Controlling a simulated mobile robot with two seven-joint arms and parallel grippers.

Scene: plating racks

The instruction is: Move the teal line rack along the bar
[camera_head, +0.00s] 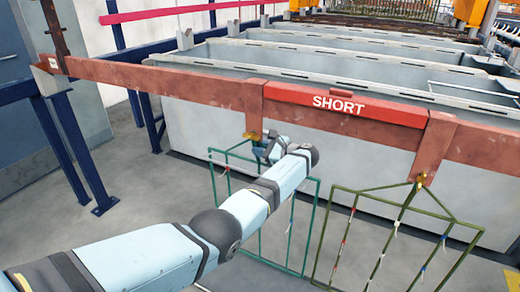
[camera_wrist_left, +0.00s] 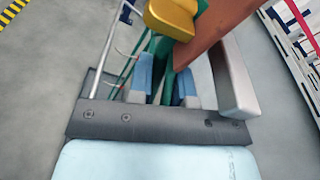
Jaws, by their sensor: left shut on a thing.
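The teal line rack (camera_head: 311,228) hangs below the red-brown bar (camera_head: 190,83), just left of the red SHORT section (camera_head: 345,104). My left arm crosses in front of it and hides part of its frame. My left gripper (camera_head: 268,149) is at the rack's top, under the bar. In the left wrist view my blue fingers (camera_wrist_left: 163,88) are shut on the rack's green stem (camera_wrist_left: 161,72). A yellow hook (camera_wrist_left: 172,16) sits just above them, beside the bar (camera_wrist_left: 215,32). The hook's contact with the bar is hidden. My right gripper is not in view.
A dark olive rack (camera_head: 400,212) hangs from the bar to the right, with a gap between it and the teal rack. Grey tanks (camera_head: 330,65) stand behind the bar. Blue posts (camera_head: 72,150) are at the left. The bar is empty to the left.

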